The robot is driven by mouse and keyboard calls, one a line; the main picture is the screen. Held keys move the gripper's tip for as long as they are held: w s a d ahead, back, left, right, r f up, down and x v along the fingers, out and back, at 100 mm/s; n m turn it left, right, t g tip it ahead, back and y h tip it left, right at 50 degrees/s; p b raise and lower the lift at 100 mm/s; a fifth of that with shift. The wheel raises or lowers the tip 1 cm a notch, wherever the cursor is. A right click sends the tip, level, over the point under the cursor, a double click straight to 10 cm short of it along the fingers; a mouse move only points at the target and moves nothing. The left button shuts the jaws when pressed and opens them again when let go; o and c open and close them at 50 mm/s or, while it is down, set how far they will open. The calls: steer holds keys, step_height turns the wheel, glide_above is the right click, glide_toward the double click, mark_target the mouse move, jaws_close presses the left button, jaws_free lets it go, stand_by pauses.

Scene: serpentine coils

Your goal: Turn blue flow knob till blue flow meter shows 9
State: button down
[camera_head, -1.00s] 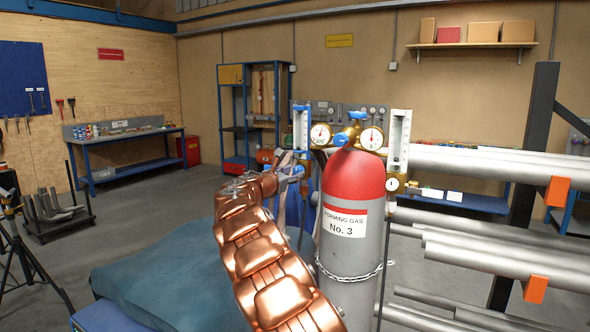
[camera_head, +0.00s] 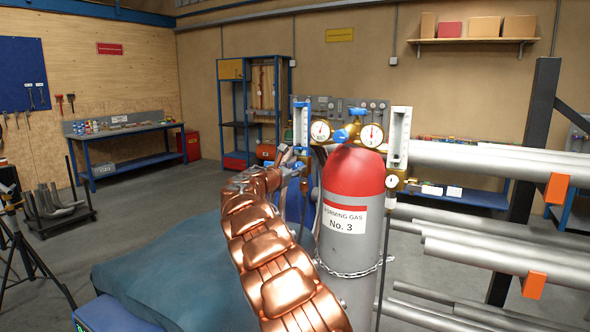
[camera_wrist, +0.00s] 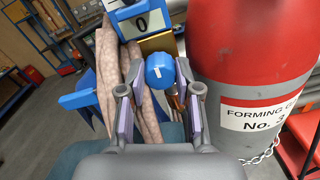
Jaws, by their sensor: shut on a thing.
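The blue flow knob (camera_wrist: 160,70) is a round blue cap with a white mark, below the blue-framed flow meter in the wrist view. The meter's lower end (camera_wrist: 141,22) shows a printed 0; its float cannot be read. The blue flow meter (camera_head: 301,125) stands upright left of the gauges in the head view. My gripper (camera_wrist: 160,72) is shut on the blue knob, one finger on each side. In the head view my gripper (camera_head: 292,165) is small, partly hidden, just below the blue meter.
The red-topped gas cylinder (camera_head: 350,200) stands close right of my gripper, chained. Two round gauges, a blue valve (camera_head: 353,128) and a second, white flow meter (camera_head: 398,135) sit above it. Steel pipes (camera_head: 480,165) lie in a rack at right.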

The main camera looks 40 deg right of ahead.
steer(key=shift+f+b, duration=0.15)
steer(key=shift+b, duration=0.2)
steer(key=shift+s+f+m+b, duration=0.1)
steer(key=shift+m+b, duration=6.05)
steer(key=shift+m, duration=0.85)
steer(key=c, duration=1.1)
jaws_free()
